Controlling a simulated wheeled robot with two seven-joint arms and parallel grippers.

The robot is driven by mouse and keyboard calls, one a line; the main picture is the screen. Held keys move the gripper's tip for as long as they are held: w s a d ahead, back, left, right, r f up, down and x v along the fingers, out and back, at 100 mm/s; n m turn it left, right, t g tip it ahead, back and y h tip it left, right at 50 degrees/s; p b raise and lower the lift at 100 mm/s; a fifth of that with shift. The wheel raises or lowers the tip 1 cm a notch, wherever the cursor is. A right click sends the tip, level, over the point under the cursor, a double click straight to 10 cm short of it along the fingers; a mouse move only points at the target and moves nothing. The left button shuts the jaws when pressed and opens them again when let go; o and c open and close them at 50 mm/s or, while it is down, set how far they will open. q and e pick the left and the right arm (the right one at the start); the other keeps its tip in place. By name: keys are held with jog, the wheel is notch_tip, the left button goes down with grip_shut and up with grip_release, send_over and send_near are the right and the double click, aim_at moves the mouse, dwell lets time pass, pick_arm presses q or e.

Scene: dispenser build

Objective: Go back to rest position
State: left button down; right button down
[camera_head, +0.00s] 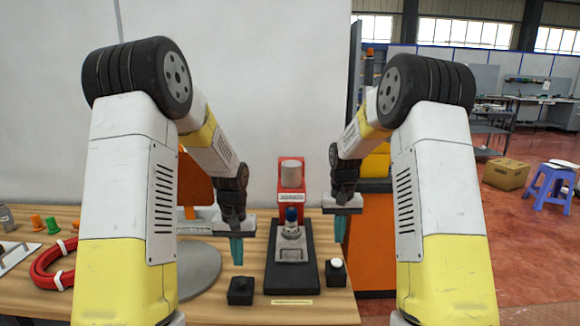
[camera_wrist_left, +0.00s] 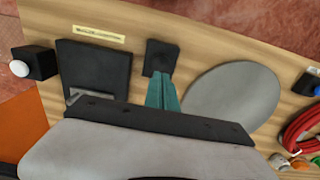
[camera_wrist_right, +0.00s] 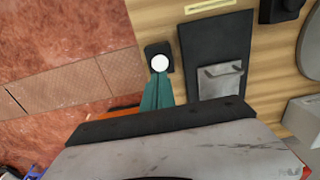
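My left gripper (camera_head: 237,252) hangs above the table, left of the red dispenser (camera_head: 284,178). Its teal fingers lie together with nothing between them, as the left wrist view (camera_wrist_left: 162,92) also shows. My right gripper (camera_head: 340,230) hangs to the right of the dispenser, near the table's right edge. Its teal fingers (camera_wrist_right: 157,92) are also together and empty. The dispenser has a black base (camera_head: 305,270) with a grey metal fixture (camera_head: 292,254). A dark blue part (camera_head: 291,214) stands above the fixture; whether it rests on it I cannot tell.
A black box with a white button (camera_head: 336,274) stands right of the base, another black box (camera_head: 240,291) left. A grey disc (camera_head: 200,272), red ring (camera_head: 45,270) and small orange and green pieces (camera_head: 37,222) lie left. An orange cabinet (camera_head: 370,240) stands right of the wooden table (camera_head: 270,313).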

pick_arm(q)
jog(key=shift+r, duration=0.8)
